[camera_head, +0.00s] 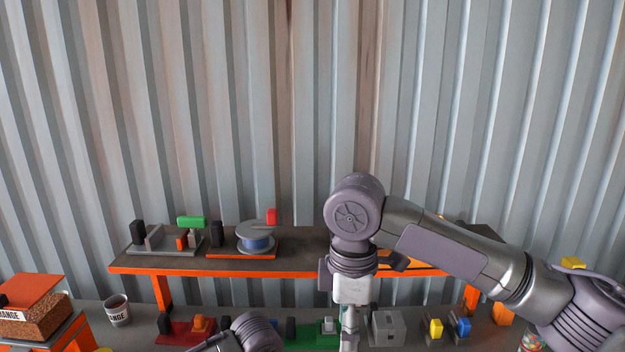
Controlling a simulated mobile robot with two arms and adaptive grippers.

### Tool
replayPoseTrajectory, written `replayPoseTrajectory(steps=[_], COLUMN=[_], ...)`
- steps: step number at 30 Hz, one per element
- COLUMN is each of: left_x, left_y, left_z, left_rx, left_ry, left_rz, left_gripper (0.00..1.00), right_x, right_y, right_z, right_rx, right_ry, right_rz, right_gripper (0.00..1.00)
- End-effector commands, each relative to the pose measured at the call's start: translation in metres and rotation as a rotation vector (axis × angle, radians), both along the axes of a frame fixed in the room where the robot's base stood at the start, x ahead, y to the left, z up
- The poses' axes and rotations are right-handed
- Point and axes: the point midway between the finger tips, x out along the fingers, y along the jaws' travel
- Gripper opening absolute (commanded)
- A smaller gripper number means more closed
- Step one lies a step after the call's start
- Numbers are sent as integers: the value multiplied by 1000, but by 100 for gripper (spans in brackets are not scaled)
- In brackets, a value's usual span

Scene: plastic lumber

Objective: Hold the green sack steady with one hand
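I cannot make out a green sack in this view. My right arm reaches in from the right and bends down at the middle. Its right gripper (349,326) points down over the lower bench, in front of the grey block and green-based fixture. Its fingertips run to the bottom edge, so I cannot tell whether they are apart or hold anything. Of my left arm, only a rounded purple-grey link shows at the bottom, left of centre; its gripper is not clearly visible.
A raised shelf (130,266) with an orange edge holds a blue spool (256,240) and a small green block (190,221). The lower bench (90,312) carries a mug (117,311), a green-based fixture (305,332) and a grey block (387,328). A corrugated wall stands behind.

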Motion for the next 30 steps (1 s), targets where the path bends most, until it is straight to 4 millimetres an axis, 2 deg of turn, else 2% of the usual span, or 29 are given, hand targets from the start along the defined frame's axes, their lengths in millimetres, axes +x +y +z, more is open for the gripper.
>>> replayPoseTrajectory(steps=[5,21,30], left_x=[0,0,0], left_y=[-1,-1,-1], left_z=[0,0,0], left_rx=[-2,-2,-2], left_ry=[0,0,0], left_rz=[-1,-1,-1], left_gripper=[0,0,0], right_x=[0,0,0], right_y=[0,0,0], right_z=[-19,-97,-116], right_rx=[-2,-2,-1], right_ry=[2,2,1], right_rz=[1,-1,-1], right_gripper=[56,56,56])
